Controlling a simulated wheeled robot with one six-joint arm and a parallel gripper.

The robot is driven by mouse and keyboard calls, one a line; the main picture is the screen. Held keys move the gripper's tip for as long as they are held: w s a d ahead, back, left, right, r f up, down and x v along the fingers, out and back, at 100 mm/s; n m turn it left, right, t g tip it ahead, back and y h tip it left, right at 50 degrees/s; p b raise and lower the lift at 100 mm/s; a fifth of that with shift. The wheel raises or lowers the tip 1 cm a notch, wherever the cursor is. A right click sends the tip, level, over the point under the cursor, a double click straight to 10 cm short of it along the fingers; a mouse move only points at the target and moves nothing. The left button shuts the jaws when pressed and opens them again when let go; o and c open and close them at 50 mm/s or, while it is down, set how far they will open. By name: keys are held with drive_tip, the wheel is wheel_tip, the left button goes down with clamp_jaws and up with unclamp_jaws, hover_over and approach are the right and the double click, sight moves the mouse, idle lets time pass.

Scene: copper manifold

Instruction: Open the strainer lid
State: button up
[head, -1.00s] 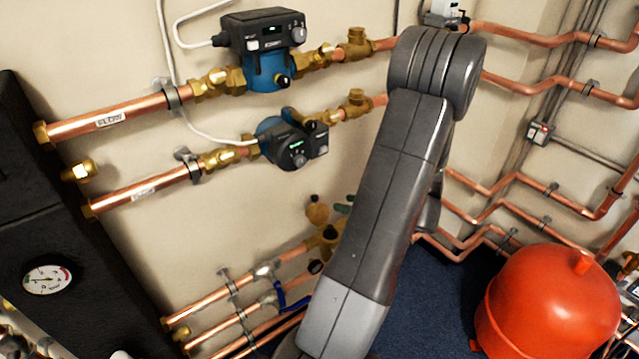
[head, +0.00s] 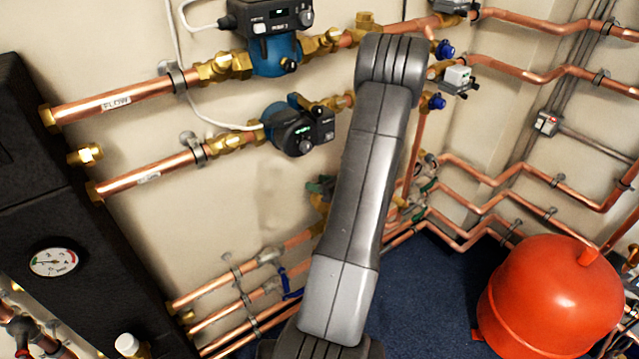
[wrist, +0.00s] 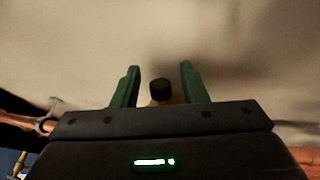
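In the wrist view, my gripper (wrist: 159,66) is open, with its two green fingers standing apart. A dark round cap (wrist: 160,86) on a brass-coloured body shows between the fingers, close to the gripper's front edge. It may be the strainer lid. I see a gap on each side of the cap and cannot tell how deep it lies between the fingers. In the head view, my arm covers most of the brass fittings near the lower pipes, and the gripper is mostly hidden behind it. I cannot make out the lid there.
Two pumps, an upper one (head: 272,45) and a lower one (head: 297,130), sit on copper pipes at the left wall. Lower pipes (head: 205,292) carry a blue-handled valve (head: 289,287). A red vessel (head: 550,300) stands at right on blue floor (head: 420,300). A dark boiler (head: 60,200) is at left.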

clamp_jaws()
drive_tip(key=shift+s+d+f+b, duration=0.2)
drive_tip(key=shift+f+b, duration=0.05)
drive_tip(key=shift+b, duration=0.85)
drive_tip(key=shift+s+d+r+t+y+b, duration=0.3)
drive_tip(key=shift+s+r+t+y+b, duration=0.15)
drive_tip(key=shift+b, duration=0.4)
drive_tip(key=shift+s+d+r, duration=0.1)
drive_tip(key=shift+s+d, duration=0.1)
drive_tip(key=shift+s, duration=0.1)
unclamp_jaws()
